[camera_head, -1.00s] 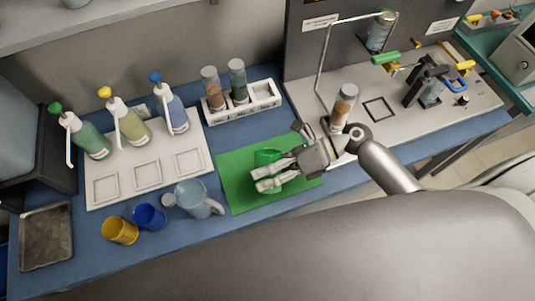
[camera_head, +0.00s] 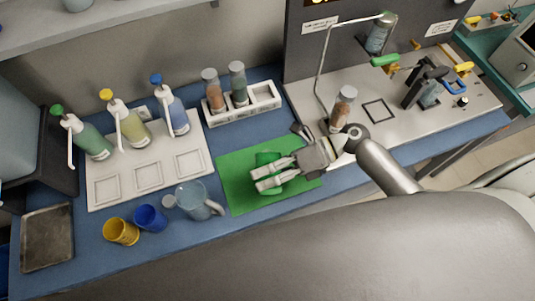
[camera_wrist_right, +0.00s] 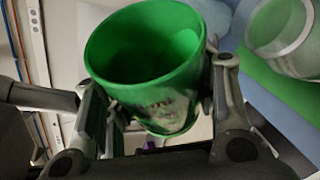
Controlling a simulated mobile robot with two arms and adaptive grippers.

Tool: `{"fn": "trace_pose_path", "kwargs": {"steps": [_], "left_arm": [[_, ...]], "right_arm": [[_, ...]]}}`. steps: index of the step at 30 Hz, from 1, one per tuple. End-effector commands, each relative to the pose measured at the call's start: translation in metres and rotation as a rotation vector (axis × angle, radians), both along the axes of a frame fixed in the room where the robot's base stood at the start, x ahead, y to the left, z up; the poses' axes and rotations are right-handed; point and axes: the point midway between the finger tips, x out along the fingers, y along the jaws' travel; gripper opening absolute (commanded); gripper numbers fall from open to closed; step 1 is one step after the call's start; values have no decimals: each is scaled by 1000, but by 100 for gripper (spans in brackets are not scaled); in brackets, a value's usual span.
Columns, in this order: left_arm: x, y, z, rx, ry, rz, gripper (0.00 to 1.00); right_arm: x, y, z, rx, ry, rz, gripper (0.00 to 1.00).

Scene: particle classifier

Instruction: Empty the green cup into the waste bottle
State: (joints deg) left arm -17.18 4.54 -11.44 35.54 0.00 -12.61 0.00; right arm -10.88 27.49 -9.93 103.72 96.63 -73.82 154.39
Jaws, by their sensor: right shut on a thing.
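The green cup (camera_head: 267,158) is between the fingers of my right gripper (camera_head: 267,178), over the green mat (camera_head: 235,195). In the right wrist view the cup (camera_wrist_right: 150,45) shows its open rim and a printed mark, with a finger of the gripper (camera_wrist_right: 160,115) on either side. The gripper is shut on it. The inside that shows is green; I cannot tell what is in it. No container is clearly marked as the waste bottle. A clear jug (camera_head: 196,203) with a handle stands just left of the mat. My left gripper is not in view.
A blue cup (camera_head: 150,218) and a yellow cup (camera_head: 121,231) stand left of the jug. A white rack (camera_head: 240,112) holds two jars. Another jar (camera_head: 342,107) stands behind my right wrist.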

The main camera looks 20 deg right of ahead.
Motion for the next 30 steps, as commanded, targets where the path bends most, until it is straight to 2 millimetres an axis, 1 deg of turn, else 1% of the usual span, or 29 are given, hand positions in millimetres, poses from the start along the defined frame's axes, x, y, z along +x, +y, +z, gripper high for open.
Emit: {"fn": "trace_pose_path", "kwargs": {"steps": [19, 30], "left_arm": [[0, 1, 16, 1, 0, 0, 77], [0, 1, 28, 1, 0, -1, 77]], "right_arm": [[0, 0, -2, 27, 84, 0, 24], [1, 0, 2, 42, 133, 0, 24]]}}
